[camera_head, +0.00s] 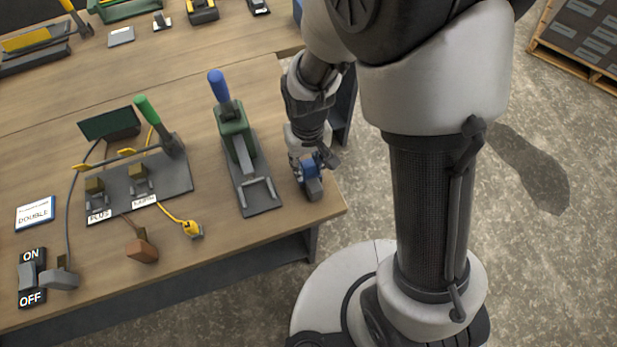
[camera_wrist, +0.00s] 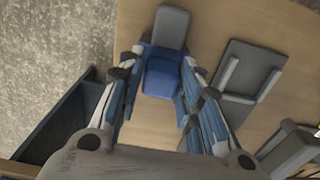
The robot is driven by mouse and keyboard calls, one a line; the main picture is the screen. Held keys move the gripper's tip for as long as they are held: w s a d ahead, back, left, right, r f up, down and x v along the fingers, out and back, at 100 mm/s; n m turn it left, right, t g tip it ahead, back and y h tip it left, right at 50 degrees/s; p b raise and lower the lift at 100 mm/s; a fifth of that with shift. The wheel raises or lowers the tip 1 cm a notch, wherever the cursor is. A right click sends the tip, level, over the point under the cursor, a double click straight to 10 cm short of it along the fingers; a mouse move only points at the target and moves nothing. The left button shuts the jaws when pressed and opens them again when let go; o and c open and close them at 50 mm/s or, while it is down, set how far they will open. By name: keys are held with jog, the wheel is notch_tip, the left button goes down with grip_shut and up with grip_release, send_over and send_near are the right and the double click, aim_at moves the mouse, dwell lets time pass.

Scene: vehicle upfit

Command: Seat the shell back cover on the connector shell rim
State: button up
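My gripper (camera_head: 308,160) is low over the table's right corner, pointing down. In the wrist view, its two fingers (camera_wrist: 163,62) stand either side of a blue block-shaped piece (camera_wrist: 162,77). A grey rounded piece (camera_wrist: 172,28) lies just beyond the blue one, against it or very close. In the head view, the blue piece (camera_head: 307,167) shows at the fingertips with the grey piece (camera_head: 314,189) in front. I cannot tell which is the shell back cover and which is the connector shell. Whether the fingers touch the blue piece is unclear, and the rim is hidden.
A green toggle clamp with a blue handle (camera_head: 219,88) stands on a grey plate (camera_head: 262,200) just left of my gripper. Further left are a green-handled fixture (camera_head: 150,110), a yellow connector (camera_head: 192,230) and an orange-brown block (camera_head: 142,250). The table edge (camera_head: 335,200) is close by.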

jog(key=shift+r, duration=0.15)
dwell(0.4)
jog(key=shift+r+p, duration=1.4)
jog(key=shift+r, duration=0.2)
jog(key=shift+o, duration=0.5)
jog(key=o, duration=0.5)
jog(key=shift+c, duration=0.6)
jog(key=c, duration=0.5)
